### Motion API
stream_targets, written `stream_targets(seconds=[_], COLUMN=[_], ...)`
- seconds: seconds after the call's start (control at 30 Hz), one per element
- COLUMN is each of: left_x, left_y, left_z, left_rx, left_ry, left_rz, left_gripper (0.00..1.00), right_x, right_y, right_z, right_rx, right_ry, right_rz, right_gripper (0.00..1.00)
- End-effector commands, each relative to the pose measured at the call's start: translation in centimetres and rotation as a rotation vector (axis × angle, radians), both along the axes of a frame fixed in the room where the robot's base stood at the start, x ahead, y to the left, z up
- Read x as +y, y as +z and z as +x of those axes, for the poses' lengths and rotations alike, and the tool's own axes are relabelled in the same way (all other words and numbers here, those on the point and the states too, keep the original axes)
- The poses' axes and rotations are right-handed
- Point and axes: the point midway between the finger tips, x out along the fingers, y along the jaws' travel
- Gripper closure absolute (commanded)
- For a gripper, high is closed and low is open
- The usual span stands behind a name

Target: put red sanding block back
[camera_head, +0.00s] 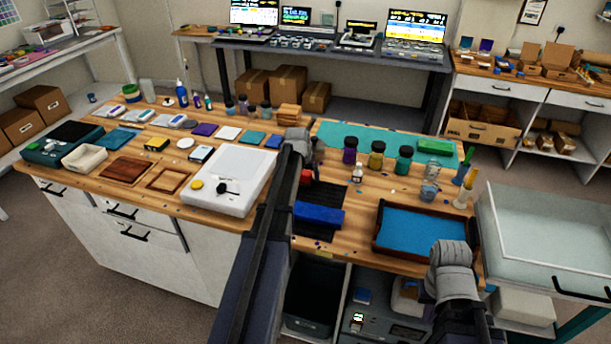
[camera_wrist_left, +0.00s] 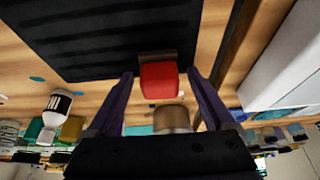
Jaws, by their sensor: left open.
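The red sanding block (camera_wrist_left: 160,82), with a brown strip along one side, is at the edge of a black ribbed mat (camera_wrist_left: 90,40) in the left wrist view. My left gripper (camera_wrist_left: 160,73) is open, with one finger on each side of the block and gaps between. In the head view a little red of the block (camera_head: 306,181) shows beside my left arm, which hides most of that area; the left fingertips are hidden there. My right gripper (camera_head: 448,256) is in front of the blue-lined tray, and its fingers cannot be made out.
A blue block (camera_head: 319,215) lies on the near part of the mat. The brown tray (camera_head: 377,240) with a blue lining is to its right. Small jars (camera_head: 376,156) and a white bottle (camera_head: 357,173) stand behind. A white scale (camera_head: 229,177) is left of my arm.

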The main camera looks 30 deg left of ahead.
Motion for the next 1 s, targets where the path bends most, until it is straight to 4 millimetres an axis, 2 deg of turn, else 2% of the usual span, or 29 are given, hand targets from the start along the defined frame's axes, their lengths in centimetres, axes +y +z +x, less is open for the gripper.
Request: stream_targets(seconds=[0.27,0.73,0.87,1.0], left_x=[-0.2,-0.9,-1.1,-1.1], left_y=[2.7,9.8,10.9,11.3], left_z=[-0.9,-3.8,-4.3,-4.5], left_rx=[0.0,0.0,0.0,0.0], left_ry=[0.0,0.0,0.0,0.0], left_rz=[0.0,0.0,0.0,0.0], left_gripper=[0.14,0.14,0.14,0.14], right_x=[0.0,0.0,0.0,0.0], right_y=[2.7,9.8,10.9,11.3], right_z=[0.0,0.0,0.0,0.0], right_rx=[0.0,0.0,0.0,0.0], right_ry=[0.0,0.0,0.0,0.0], right_rz=[0.0,0.0,0.0,0.0], right_gripper=[1.0,1.0,1.0,1.0])
